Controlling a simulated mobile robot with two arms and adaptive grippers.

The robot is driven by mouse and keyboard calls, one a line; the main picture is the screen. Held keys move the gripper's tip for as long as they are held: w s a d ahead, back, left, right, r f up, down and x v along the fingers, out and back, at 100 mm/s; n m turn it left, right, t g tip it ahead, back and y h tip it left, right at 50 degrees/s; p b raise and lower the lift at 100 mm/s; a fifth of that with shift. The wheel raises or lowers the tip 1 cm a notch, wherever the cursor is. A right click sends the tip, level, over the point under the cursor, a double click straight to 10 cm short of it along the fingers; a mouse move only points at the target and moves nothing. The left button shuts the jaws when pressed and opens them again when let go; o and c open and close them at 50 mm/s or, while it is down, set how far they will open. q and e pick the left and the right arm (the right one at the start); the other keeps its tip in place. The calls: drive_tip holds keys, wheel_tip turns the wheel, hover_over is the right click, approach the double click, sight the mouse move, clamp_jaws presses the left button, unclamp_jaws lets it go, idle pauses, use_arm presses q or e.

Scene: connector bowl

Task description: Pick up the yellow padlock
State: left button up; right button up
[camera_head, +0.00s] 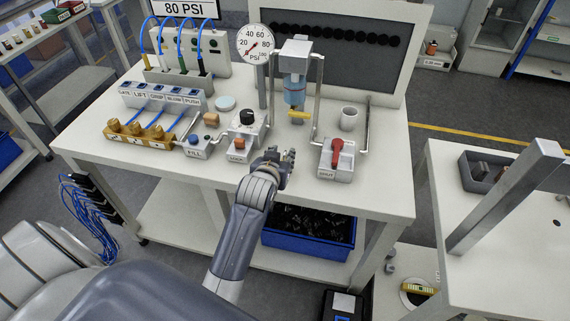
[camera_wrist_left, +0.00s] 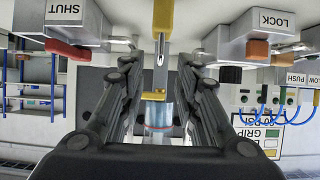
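The yellow padlock (camera_wrist_left: 163,16) shows at the top middle of the left wrist view, cut off by the upper edge, with its metal shackle (camera_wrist_left: 161,52) pointing down the picture. I cannot pick it out in the head view, where my left gripper (camera_head: 283,156) is at the bench's front part, between the LOCK and SHUT boxes. In the left wrist view the fingers (camera_wrist_left: 174,56) are apart, with the padlock just past their tips. No grip on it is visible. My right gripper is not in view.
The LOCK box (camera_head: 243,140) and the SHUT box (camera_head: 336,160) with a red lever flank the gripper. Behind stands a blue filter bowl (camera_head: 295,91) above a yellow piece (camera_head: 299,115). A white cup (camera_head: 349,119) stands at the right. A blue bin (camera_head: 308,251) sits below.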

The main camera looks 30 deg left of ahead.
sight(284, 153)
use_arm(q)
drive_tip(key=shift+p+x, duration=0.7)
drive_tip(key=shift+x, duration=1.9)
drive_tip(key=shift+s+d, duration=0.1)
clamp_jaws()
